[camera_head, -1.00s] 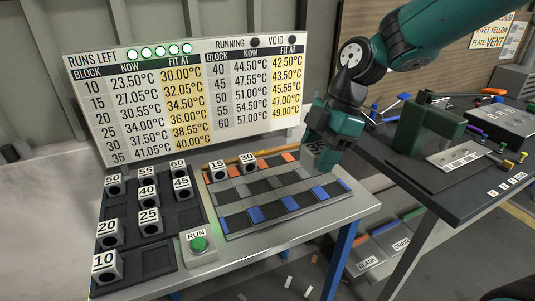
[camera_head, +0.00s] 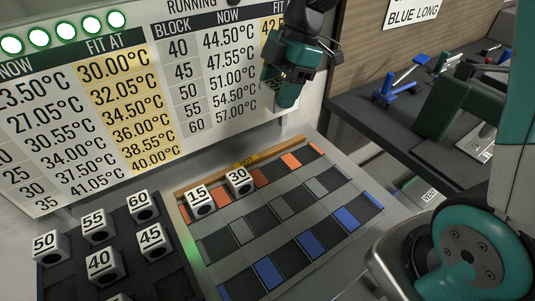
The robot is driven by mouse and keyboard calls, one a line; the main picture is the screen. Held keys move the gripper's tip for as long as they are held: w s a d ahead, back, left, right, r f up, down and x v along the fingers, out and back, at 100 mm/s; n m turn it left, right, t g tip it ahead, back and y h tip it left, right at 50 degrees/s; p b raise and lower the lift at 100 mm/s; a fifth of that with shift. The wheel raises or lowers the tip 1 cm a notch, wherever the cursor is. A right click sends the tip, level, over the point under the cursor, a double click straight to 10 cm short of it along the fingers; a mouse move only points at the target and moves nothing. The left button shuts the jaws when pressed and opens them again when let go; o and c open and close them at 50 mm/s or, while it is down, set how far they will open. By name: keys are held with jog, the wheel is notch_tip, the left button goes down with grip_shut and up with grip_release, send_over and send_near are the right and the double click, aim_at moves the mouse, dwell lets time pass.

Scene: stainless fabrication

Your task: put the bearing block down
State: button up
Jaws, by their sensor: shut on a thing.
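My gripper (camera_head: 288,80) hangs in the air in front of the temperature board, above the back of the slotted tray. It is shut on a pale bearing block (camera_head: 275,96), mostly hidden behind the green finger; its number cannot be read now, but it looked like 35 earlier. The tray (camera_head: 213,229) has dark slots with orange marks at the back, grey in the middle and blue at the front. Block 15 (camera_head: 199,200) and block 30 (camera_head: 239,181) stand side by side at the left of the back row.
A black rack at lower left holds block 50 (camera_head: 45,245), block 55 (camera_head: 97,224), block 60 (camera_head: 142,205), block 40 (camera_head: 104,265) and block 45 (camera_head: 151,239). The temperature board (camera_head: 110,100) stands behind. Most tray slots are empty. My arm fills the lower right.

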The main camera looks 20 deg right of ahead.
aim_at(270, 173)
notch_tip(270, 173, down, 20)
jog(key=shift+w+r+p, duration=0.1)
jog(key=shift+w+p, duration=0.05)
jog(key=shift+p, duration=0.3)
jog(key=o, duration=0.7)
jog(key=shift+f, duration=0.2)
jog(key=shift+o, duration=0.4)
jog(key=s+b+v, duration=0.1)
jog(key=v, duration=1.1)
jog(key=s+a+r+m, duration=0.4)
jog(key=s+r+m, duration=0.2)
jog(key=s, duration=0.3)
jog(key=s+a+r+m, duration=0.5)
jog(key=s+m, duration=0.2)
jog(key=s, duration=0.3)
jog(key=shift+r+t, duration=0.4)
